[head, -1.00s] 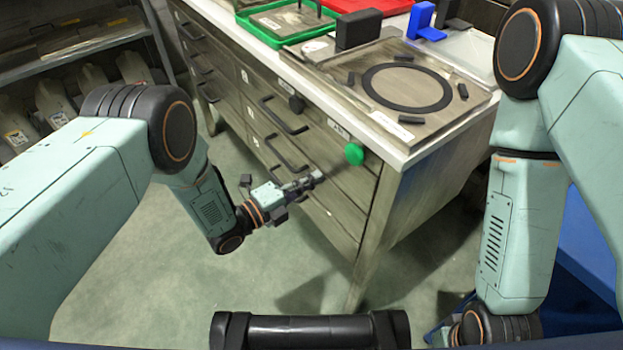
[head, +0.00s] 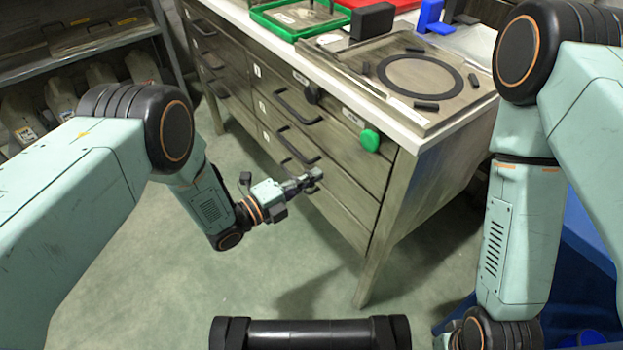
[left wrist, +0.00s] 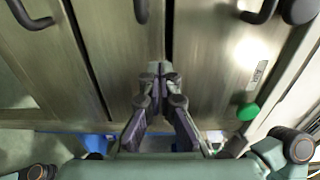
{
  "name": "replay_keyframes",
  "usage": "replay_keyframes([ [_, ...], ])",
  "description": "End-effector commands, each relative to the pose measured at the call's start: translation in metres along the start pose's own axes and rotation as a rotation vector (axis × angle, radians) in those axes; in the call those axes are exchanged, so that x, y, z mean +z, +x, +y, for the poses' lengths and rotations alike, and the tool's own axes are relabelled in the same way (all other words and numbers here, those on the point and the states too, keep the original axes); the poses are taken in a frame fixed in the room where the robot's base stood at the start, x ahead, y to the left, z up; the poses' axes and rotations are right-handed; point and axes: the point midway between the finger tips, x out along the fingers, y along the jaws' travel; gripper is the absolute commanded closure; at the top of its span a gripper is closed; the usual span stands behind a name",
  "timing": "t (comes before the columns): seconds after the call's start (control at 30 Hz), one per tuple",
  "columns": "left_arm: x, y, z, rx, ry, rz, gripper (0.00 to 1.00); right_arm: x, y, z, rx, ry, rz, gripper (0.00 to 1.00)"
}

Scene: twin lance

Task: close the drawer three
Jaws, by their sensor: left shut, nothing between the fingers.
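A grey metal drawer cabinet (head: 335,180) has stacked drawer fronts with black bar handles and small number labels, too small to read surely. My left gripper (head: 316,176) is shut and empty, close to the lower drawer fronts of the near column. In the left wrist view, my left gripper (left wrist: 160,70) points at the middle drawer front (left wrist: 115,65), near the dark seam beside the right-hand front. I cannot tell whether the fingertips touch it. Which drawer stands out, and by how much, is not clear. My right gripper is out of view.
A green knob (head: 370,140) sits at the top drawer's right end, and a black knob (head: 312,94) is left of it. The cabinet top holds a plate with a black ring (head: 420,74) and a green tray (head: 262,18). The floor (head: 270,260) before the cabinet is clear.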

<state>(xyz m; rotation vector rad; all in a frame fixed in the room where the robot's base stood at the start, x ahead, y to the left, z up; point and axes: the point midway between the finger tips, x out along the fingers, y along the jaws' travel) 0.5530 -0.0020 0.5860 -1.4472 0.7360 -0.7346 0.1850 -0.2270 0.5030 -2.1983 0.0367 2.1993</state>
Motion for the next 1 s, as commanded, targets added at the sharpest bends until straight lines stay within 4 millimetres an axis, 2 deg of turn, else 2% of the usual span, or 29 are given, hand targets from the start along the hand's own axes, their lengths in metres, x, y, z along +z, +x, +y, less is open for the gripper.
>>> replay_keyframes([
  [0.07,0.001,-0.001,0.0,0.0,0.0,-0.001,1.0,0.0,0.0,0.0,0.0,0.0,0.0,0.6],
  [0.4,0.003,-0.065,-0.002,0.002,-0.003,-0.003,1.0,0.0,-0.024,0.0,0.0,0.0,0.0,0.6],
  [0.53,0.003,-0.083,-0.002,0.001,-0.001,-0.002,1.0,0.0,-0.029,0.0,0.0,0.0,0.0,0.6],
  [0.7,0.002,-0.095,-0.001,0.0,-0.001,-0.001,1.0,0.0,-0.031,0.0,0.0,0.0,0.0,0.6],
  [1.0,0.001,-0.099,0.0,0.0,-0.017,0.0,1.0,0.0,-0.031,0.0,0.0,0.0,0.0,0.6],
])
